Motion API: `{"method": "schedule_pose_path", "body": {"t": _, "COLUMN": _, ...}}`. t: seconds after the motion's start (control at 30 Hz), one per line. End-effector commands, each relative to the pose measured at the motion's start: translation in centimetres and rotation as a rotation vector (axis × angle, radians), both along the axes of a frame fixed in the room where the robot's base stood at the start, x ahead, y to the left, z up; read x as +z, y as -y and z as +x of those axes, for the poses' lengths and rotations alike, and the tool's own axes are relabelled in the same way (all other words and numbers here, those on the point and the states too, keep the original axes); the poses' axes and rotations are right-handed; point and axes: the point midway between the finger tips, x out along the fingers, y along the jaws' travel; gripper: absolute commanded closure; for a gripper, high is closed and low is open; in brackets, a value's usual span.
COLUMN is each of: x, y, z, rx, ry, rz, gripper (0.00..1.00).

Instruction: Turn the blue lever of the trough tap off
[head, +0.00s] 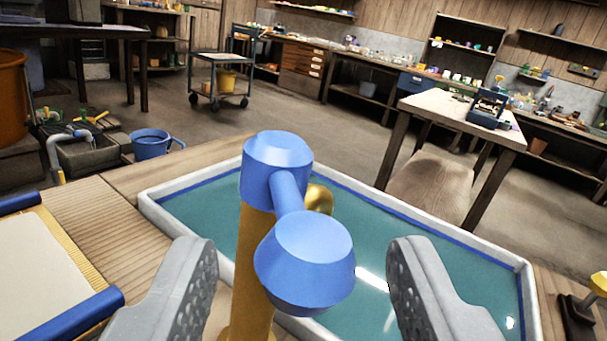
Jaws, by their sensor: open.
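The blue lever (289,193) sits on top of the upright yellow tap post (253,270). It has a round blue hub at the back and a larger blue knob (304,262) at its near end. A brass spout (319,199) shows behind the lever, over the trough (440,232) of blue-green water. My gripper (305,290) is open, with one grey ridged finger on each side of the knob. Gaps show between the knob and both fingers in this view. The lower part of the post is partly hidden by the knob and the left finger.
A framed screen with blue bars (50,275) lies on the wooden slats at the left. Part of another yellow fitting (592,300) shows at the right edge. A blue bucket (152,144), a wooden table (460,120) and a cart (220,70) stand farther off.

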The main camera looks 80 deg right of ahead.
Motion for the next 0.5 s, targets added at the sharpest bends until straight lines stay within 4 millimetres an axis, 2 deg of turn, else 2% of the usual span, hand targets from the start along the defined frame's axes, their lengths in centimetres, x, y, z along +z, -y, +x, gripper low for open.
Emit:
{"method": "schedule_pose_path", "body": {"t": 0.2, "x": 0.0, "y": 2.0, "z": 0.6, "rx": -0.001, "ry": 0.001, "rz": -0.001, "gripper": 0.52}}
{"method": "schedule_pose_path", "body": {"t": 0.5, "x": 0.0, "y": 2.4, "z": 0.7, "rx": 0.0, "ry": 0.0, "rz": 0.0, "gripper": 0.52}}
